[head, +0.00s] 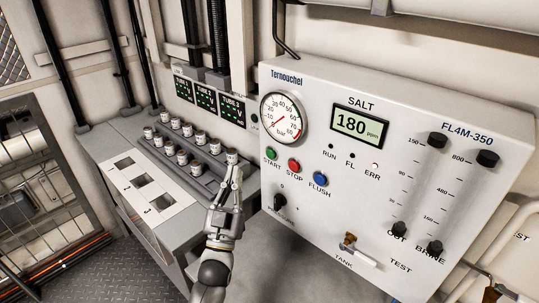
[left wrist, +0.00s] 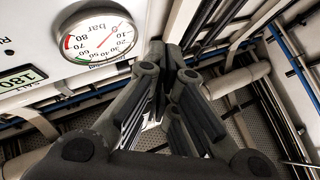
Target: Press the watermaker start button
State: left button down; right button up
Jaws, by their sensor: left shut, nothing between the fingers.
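The green START button (head: 271,153) is on the white Ternouchel panel (head: 330,95), below the round pressure gauge (head: 283,117). To its right are the red STOP button (head: 294,166) and the blue FLUSH button (head: 320,179). My left gripper (head: 233,160) is shut and empty, pointing up just left of the panel and apart from the green button in the picture. In the left wrist view, the closed fingers (left wrist: 165,60) show beside the gauge (left wrist: 100,33); the START button is not visible there. My right gripper is not in view.
A black knob (head: 280,202) and a tank valve handle (head: 350,247) stick out lower on the panel. A grey bench (head: 105,130) with several small jars in a rack lies left of my gripper.

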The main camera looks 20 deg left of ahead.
aim_at(271, 154)
pick_arm(q)
jog(key=w+d+b, duration=0.3)
jog(key=w, duration=0.5)
jog(key=shift+w+b, duration=0.15)
jog(key=shift+b, duration=0.15)
dwell(1.1)
jog(key=shift+w, duration=0.15)
jog(key=shift+w+d, duration=0.1)
jog(key=shift+w, duration=0.15)
jog(key=shift+w+d+b, duration=0.15)
jog(key=shift+w+b, duration=0.3)
dwell(0.8)
jog(key=shift+s, duration=0.1)
jog(key=shift+s+a+p, duration=0.3)
jog(key=shift+s+p, duration=0.15)
jog(key=shift+s, duration=0.3)
